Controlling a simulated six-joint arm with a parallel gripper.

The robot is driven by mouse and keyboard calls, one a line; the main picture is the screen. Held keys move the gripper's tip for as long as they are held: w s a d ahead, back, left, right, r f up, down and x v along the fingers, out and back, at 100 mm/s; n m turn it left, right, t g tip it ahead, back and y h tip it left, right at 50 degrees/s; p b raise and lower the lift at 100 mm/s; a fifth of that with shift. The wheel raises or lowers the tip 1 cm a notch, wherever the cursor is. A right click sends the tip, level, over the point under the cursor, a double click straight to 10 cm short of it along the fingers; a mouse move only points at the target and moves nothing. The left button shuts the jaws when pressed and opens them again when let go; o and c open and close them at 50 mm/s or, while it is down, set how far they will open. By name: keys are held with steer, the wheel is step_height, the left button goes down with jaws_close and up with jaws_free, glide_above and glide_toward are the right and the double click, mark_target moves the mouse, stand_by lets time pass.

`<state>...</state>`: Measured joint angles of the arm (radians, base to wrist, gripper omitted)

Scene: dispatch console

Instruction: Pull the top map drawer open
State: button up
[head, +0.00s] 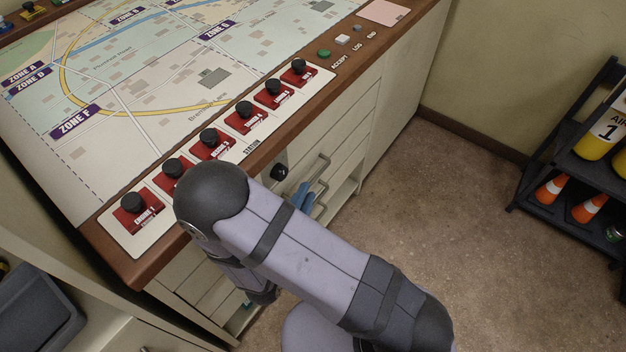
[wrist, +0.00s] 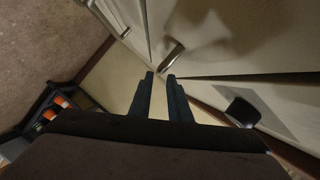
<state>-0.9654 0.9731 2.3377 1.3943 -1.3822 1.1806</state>
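The top map drawer's handle (head: 321,163) is a metal bar on the pale front of the console, and the drawer looks shut. My gripper's blue fingers (head: 301,195) are near the handle's lower end in the head view, partly hidden by my arm. In the wrist view, my gripper (wrist: 161,76) is open, its two fingers apart with nothing between them. The handle (wrist: 172,55) lies just beyond the fingertips, closer to the right-hand finger. I cannot tell whether they touch. A second handle (head: 320,191) sits below it and also shows in the wrist view (wrist: 114,20).
A black knob (head: 279,172) sticks out of the console front beside the top handle; it shows right of the fingers in the wrist view (wrist: 243,110). Red switches (head: 210,142) line the console top. A dark rack (head: 568,165) stands far right. The floor between is clear.

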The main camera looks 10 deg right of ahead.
mark_target(313, 179)
steer(key=shift+x, duration=3.25)
steer(key=shift+s, duration=0.1)
jaws_close()
